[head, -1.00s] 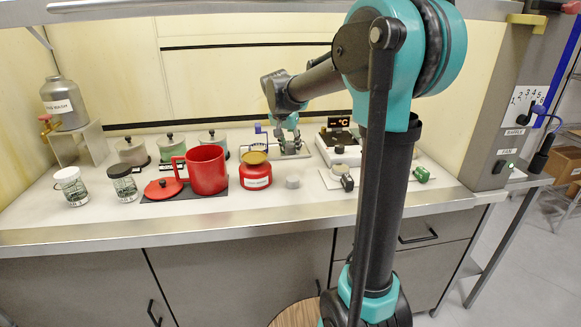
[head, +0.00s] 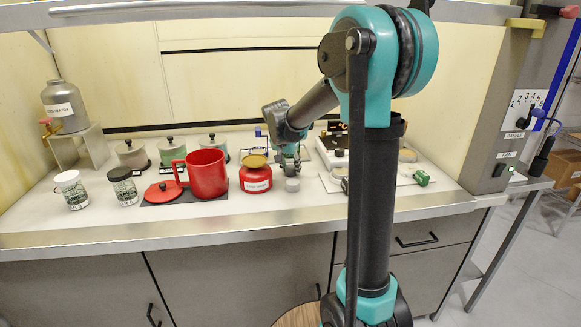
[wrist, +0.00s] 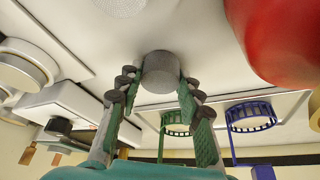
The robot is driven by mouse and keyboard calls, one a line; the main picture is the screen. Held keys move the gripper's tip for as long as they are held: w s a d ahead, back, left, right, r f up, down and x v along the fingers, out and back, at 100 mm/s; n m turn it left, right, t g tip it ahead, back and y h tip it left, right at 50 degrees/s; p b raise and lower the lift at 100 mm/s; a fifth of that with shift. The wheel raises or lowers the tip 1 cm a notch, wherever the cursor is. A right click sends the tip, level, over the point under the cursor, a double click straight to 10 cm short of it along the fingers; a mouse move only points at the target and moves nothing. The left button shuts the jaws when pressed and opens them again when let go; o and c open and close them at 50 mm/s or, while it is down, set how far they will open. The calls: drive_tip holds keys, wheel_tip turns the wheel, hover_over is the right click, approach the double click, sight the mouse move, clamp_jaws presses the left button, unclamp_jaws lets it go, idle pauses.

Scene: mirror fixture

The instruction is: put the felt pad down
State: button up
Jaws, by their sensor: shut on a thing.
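My gripper (wrist: 152,88) is shut on a small dark grey round piece, which I take for the felt pad (wrist: 160,72). The pad sits between the green-lined fingertips in the wrist view, over the white bench top; I cannot tell whether it touches it. In the head view my gripper (head: 289,168) is low over the bench, right of the red can and just behind a light grey round piece (head: 292,185). The pad is not clear there. A pale, dotted round surface (wrist: 125,5) shows at the top edge of the wrist view.
The red can (head: 255,178) stands close at the left of my gripper; it also shows large in the wrist view (wrist: 280,40). A red pot (head: 207,173) is further left. A rack with green (wrist: 177,122) and blue rings (wrist: 250,118) stands behind. Bare bench (head: 315,205) lies in front.

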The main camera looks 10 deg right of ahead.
drive_tip(key=shift+f, duration=0.15)
drive_tip(key=o, duration=1.2)
drive_tip(key=v, duration=1.7)
drive_tip(key=shift+w+r, duration=0.3)
drive_tip(key=shift+r, duration=0.2)
drive_tip(key=shift+s, duration=0.1)
